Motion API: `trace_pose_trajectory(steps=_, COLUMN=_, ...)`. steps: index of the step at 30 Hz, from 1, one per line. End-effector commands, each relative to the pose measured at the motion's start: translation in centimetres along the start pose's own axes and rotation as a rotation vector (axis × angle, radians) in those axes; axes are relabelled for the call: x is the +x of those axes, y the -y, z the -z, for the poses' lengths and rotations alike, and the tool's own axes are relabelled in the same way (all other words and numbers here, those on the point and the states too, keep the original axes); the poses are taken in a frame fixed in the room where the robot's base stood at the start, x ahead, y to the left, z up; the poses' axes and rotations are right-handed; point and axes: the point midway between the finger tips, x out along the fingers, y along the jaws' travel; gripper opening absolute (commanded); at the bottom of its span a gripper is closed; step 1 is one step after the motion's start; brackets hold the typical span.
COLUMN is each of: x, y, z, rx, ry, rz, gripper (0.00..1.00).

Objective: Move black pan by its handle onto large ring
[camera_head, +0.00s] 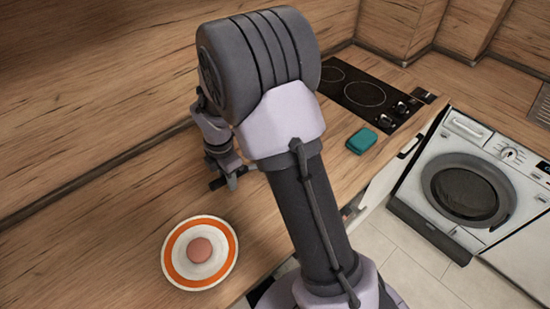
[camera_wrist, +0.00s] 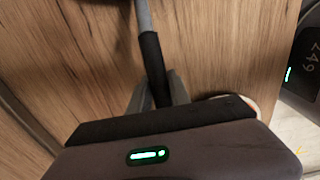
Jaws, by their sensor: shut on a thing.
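My gripper (camera_head: 231,178) is low over the wooden counter, left of my arm's thick column in the head view. In the wrist view, my gripper (camera_wrist: 157,92) is shut on the black handle (camera_wrist: 152,58) of the pan, one finger on each side. A grey neck joins the handle at the top edge of that view. The pan's body shows in neither view; my arm blocks part of the head view. The black hob (camera_head: 385,108) is at the back right, with the large ring (camera_head: 364,94) bare. A second ring is partly hidden by my arm.
A white plate with an orange band (camera_head: 177,266) and a pinkish round item (camera_head: 200,250) stands front left. A teal block (camera_head: 362,140) lies before the hob. The wooden splashback (camera_head: 90,90) runs behind; a washing machine (camera_head: 465,185) is at right.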

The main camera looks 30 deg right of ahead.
Motion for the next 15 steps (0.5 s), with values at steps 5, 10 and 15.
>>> trace_pose_trajectory(steps=5, x=-1.5, y=-0.1, z=0.0, rx=-0.001, ry=0.001, rz=-0.002, gripper=0.0)
trace_pose_trajectory(steps=10, x=-2.6, y=-0.1, z=0.0, rx=-0.001, ry=0.001, rz=-0.002, gripper=0.0)
trace_pose_trajectory(steps=15, x=-3.7, y=-0.1, z=0.0, rx=-0.001, ry=0.001, rz=-0.002, gripper=0.0)
